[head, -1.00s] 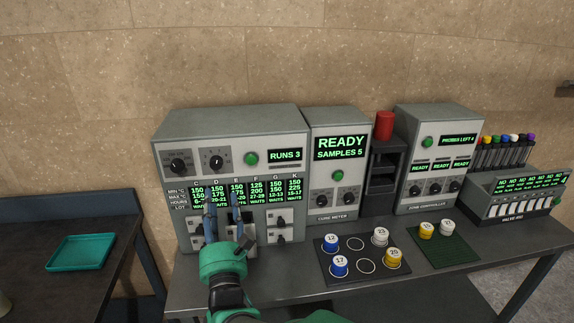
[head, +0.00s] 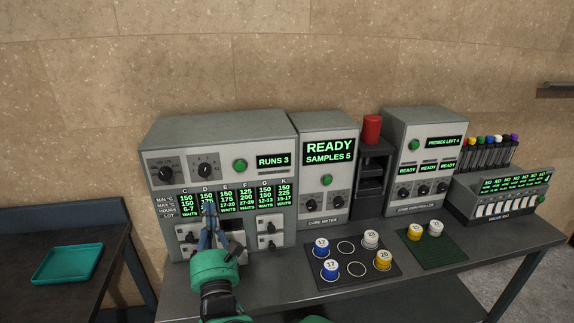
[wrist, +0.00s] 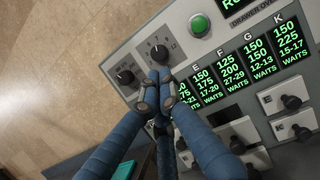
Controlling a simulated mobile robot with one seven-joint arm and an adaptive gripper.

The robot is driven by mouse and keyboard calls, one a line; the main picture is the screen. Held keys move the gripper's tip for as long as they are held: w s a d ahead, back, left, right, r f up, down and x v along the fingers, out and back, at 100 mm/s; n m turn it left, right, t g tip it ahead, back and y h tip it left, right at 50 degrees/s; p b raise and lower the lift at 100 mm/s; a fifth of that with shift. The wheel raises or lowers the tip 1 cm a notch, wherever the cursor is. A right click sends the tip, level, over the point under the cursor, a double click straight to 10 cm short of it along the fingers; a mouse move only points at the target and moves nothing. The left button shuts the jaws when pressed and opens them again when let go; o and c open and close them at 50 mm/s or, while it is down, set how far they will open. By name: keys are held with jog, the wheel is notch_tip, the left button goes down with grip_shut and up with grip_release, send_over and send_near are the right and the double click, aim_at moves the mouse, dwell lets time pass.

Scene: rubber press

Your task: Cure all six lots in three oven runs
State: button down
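The drawer oven (head: 220,133) stands at the left of the bench. Its screen reads RUNS 3, and its lot table (head: 226,200) lists C, D, E, F, G and K with temperature and hour ranges. The readable lot rows say WAITS. Two black dials and a green button (head: 239,166) sit above the table. White drawers with black knobs (head: 269,226) are below; my arm hides some. My gripper (head: 208,208) is in front of the lot table near column D. In the wrist view my gripper (wrist: 159,88) has its fingertips together, with nothing seen between them, below the numbered dial (wrist: 160,53).
Right of the oven stand a cure meter (head: 329,150) reading READY, SAMPLES 5, and a cone controller (head: 428,150). A dark mat (head: 333,284) with blue, white and yellow pucks lies in front. A teal tray (head: 68,264) is on the left table.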

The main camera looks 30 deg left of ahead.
aim_at(241, 171)
jog(key=w+d+r+n+g+h+p, duration=0.1)
jog(key=w+d+r+n+h+p, duration=0.2)
jog(key=d+n+p, duration=0.5)
jog(key=shift+w+d+n+p, duration=0.3)
jog(key=shift+n+p, duration=2)
jog(key=shift+n, duration=1.6)
jog(key=shift+w+a, duration=0.1)
jog(key=shift+f+x, duration=0.15)
jog(key=shift+x, duration=3.3)
jog(key=shift+f+x, duration=0.15)
jog(key=shift+x, duration=3.3)
jog(key=shift+w+b, duration=0.1)
jog(key=shift+b, duration=0.25)
jog(key=shift+w+a+f+b, duration=0.1)
jog(key=shift+w+a+b, duration=0.35)
jog(key=shift+b, duration=0.45)
jog(key=shift+w+a, duration=0.1)
jog(key=shift+a, duration=0.05)
